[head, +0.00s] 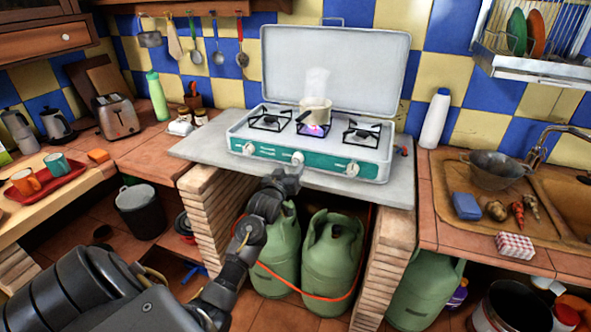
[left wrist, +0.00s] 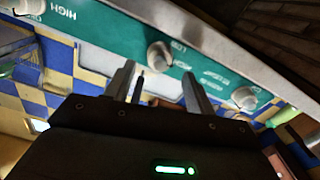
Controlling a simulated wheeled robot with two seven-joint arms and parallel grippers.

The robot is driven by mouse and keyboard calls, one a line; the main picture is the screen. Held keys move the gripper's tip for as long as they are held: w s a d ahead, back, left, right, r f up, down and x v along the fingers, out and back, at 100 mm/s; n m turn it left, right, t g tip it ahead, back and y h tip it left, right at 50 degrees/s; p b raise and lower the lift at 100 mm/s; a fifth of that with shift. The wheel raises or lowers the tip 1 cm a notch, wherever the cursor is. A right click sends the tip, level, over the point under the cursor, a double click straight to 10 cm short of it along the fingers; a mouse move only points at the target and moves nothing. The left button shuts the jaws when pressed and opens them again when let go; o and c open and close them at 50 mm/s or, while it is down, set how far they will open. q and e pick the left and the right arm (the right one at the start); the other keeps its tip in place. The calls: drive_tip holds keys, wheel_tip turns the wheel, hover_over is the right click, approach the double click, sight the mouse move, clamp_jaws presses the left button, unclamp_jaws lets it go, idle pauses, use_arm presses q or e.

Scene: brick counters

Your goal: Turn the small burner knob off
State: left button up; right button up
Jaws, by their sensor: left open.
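The stove (head: 240,130) has a teal front panel with three pale knobs. The middle knob (head: 298,158) sits below the middle burner, where a purple-blue flame (head: 315,130) burns under a steaming pot (head: 316,108). The left knob (head: 248,149) and right knob (head: 352,169) flank it. My left gripper (head: 287,176) is open just in front of and below the middle knob. In the left wrist view, its fingers (left wrist: 159,74) point at a knob (left wrist: 160,54), which lies just beyond and between the tips, apparently apart from them. Another knob (left wrist: 245,97) is at right. My right gripper is out of view.
The stove stands on a grey slab (head: 205,147) with green gas cylinders (head: 333,250) and an orange hose below. A white bottle (head: 434,118) and the sink counter (head: 450,232) are at right. A toaster (head: 117,116) and green bottle (head: 157,96) stand at left.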

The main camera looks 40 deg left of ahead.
sight(295, 163)
use_arm(q)
drive_tip(key=b+x, duration=0.2)
drive_tip(key=x, duration=0.2)
drive_tip(key=shift+w+a+f+b, duration=0.1)
drive_tip(key=shift+w+f+b, duration=0.05)
drive_tip(key=shift+w+b, duration=0.15)
drive_tip(key=shift+w, duration=0.1)
drive_tip(key=c, duration=1)
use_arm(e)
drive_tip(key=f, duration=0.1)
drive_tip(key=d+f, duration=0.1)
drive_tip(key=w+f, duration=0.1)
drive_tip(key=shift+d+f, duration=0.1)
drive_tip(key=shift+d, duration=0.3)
